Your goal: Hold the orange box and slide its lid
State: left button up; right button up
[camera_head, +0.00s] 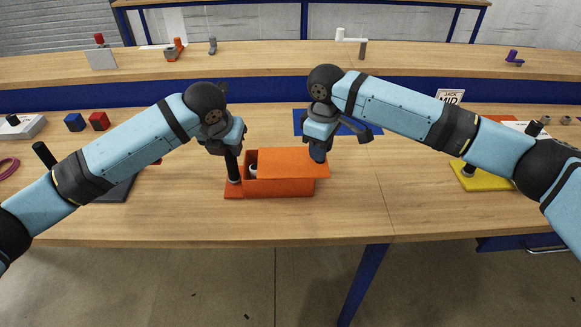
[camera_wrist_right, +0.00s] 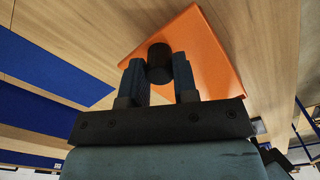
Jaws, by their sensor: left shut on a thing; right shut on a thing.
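The orange box (camera_head: 285,189) stands on the near table, in the middle of the head view. Its orange lid (camera_head: 280,161) is shifted to the right, so the left end is open and a whitish object (camera_head: 253,171) shows inside. My left gripper (camera_head: 231,149) is shut on the upright black handle (camera_head: 233,170) at the box's left end. My right gripper (camera_head: 318,146) is shut on the lid's black knob near its right end. In the right wrist view, the knob (camera_wrist_right: 159,62) sits between the two fingers, above the lid (camera_wrist_right: 205,50).
A blue mat (camera_head: 345,128) lies behind the box. Red and blue blocks (camera_head: 98,121) stand at the left. A yellow base (camera_head: 485,180) stands at the right. The table's front edge is close in front of the box. The tabletop right of the box is clear.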

jog(key=shift+a, duration=0.8)
jog(key=shift+a, duration=1)
jog(key=o, duration=1.3)
notch_tip(320, 180, up, 7)
